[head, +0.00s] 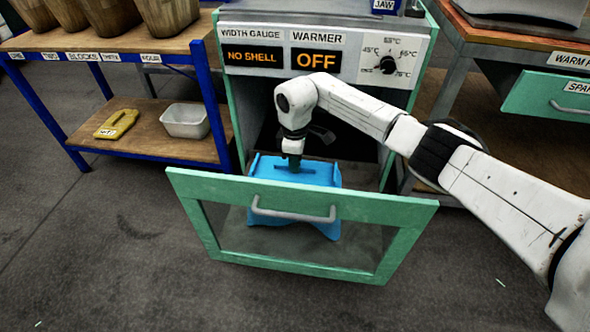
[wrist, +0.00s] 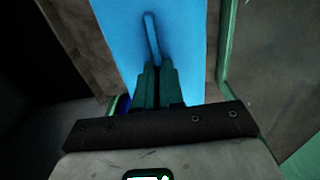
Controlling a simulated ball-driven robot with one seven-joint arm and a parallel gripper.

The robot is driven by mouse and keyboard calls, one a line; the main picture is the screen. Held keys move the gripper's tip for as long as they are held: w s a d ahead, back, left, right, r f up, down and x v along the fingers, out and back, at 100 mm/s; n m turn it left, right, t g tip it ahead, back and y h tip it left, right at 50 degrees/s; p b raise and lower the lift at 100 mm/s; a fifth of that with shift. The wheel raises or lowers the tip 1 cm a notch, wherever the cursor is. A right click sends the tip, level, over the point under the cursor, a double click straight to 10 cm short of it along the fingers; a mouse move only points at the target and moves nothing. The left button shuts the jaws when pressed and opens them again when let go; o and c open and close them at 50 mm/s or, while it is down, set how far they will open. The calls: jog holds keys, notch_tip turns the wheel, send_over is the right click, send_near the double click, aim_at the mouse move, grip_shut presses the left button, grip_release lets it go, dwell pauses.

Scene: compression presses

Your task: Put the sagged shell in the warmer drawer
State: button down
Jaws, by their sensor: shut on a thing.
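The blue shell (head: 318,175) is inside the open green warmer drawer (head: 190,200), seen over and through its front panel in the head view. My gripper (head: 293,165) reaches down into the drawer from above and is shut on the shell's raised rib. In the wrist view my gripper (wrist: 158,75) closes on the lower end of that rib on the blue shell (wrist: 185,35). Whether the shell rests on the drawer floor is hard to tell. The warmer display (head: 317,62) reads OFF and the width gauge display reads NO SHELL.
A temperature dial (head: 388,65) is at the cabinet's upper right. A shelf (head: 150,140) at left holds a yellow tool (head: 117,124) and a grey tray (head: 186,121), with wooden baskets above. Another green drawer (head: 550,98) stands at right.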

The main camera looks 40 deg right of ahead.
jog(key=shift+f, duration=0.65)
jog(key=shift+r, duration=0.1)
jog(key=c, duration=1.7)
grip_release()
jog(key=shift+f, duration=0.2)
jog(key=o, duration=0.5)
jog(key=shift+c, duration=0.2)
notch_tip(320, 180, up, 12)
jog(key=p, duration=0.5)
jog(key=shift+r+p, duration=0.2)
jog(key=shift+p, duration=0.1)
